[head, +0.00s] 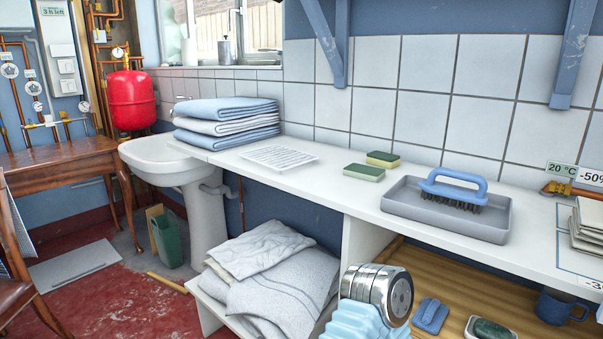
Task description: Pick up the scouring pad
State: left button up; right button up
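Two small green pads lie flat on the white counter, near its middle. The nearer pad (364,172) has a dark green top and a pale edge. The farther pad (383,159) sits just behind it to the right, with a green top and a yellow edge. I cannot tell for sure which is the scouring pad, as both look like scouring sponges. Nothing is on top of either pad. Neither of my grippers shows in the head view.
A grey tray (402,212) with a blue brush (455,190) stands right of the pads. A white ribbed mat (278,157) and folded towels (227,120) lie to the left. Bare counter (325,178) lies between mat and pads. The tiled wall stands close behind.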

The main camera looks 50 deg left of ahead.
aim_at(369, 173)
jog(key=u, duration=0.95)
jog(key=j+u, duration=0.15)
jog(key=k+j, duration=0.05)
